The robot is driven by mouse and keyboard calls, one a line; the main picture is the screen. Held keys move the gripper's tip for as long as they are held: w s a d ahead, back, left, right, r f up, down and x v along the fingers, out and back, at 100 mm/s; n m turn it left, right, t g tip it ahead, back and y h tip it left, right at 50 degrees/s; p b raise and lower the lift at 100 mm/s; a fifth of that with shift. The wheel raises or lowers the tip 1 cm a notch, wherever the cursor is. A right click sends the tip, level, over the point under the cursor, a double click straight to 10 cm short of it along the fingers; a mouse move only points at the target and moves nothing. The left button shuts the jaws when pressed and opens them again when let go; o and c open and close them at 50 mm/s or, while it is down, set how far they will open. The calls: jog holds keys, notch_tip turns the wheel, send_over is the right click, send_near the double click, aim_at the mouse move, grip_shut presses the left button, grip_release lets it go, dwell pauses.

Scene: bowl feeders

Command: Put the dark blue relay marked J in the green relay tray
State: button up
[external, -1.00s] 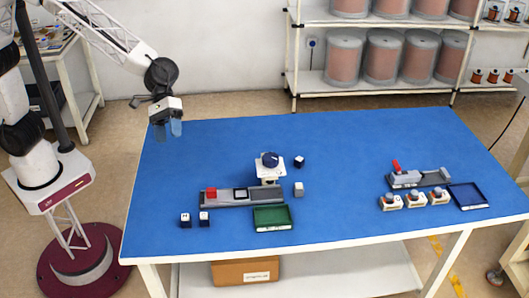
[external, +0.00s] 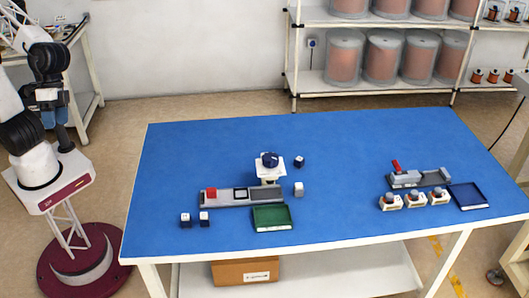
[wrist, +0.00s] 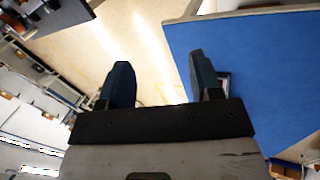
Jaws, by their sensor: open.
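Several small relay cubes lie on the blue table: two dark blue ones with light tops at the front left (external: 185,220) (external: 204,219), a dark blue one (external: 299,161) right of the bowl feeder, and a grey-white one (external: 298,189) below it. Their letters are too small to read, so I cannot tell which is J. The green tray (external: 272,215) at the table's front looks empty. My gripper (external: 55,116) is off the table's left side, far from the relays. In the wrist view my gripper (wrist: 160,78) is open, with nothing between the fingers.
A grey fixture with a red block (external: 211,193) stands behind the green tray, near the bowl feeder (external: 270,160). On the right are a grey fixture (external: 405,180), several white-and-orange parts (external: 415,201) and a dark blue tray (external: 468,196). The table's back left is clear.

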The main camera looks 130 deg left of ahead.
jog(key=s+d+f+m+y, duration=0.1)
jog(key=s+m, duration=0.2)
jog(key=s, duration=0.5)
jog(key=s+d+f+m+y, duration=0.1)
jog(key=s+m, duration=0.3)
jog(key=s, duration=0.5)
jog(key=shift+d+y, duration=0.6)
jog(key=shift+y, duration=0.2)
jog(key=shift+o, duration=0.5)
jog(key=shift+w+r, duration=0.1)
jog(key=shift+w, duration=0.05)
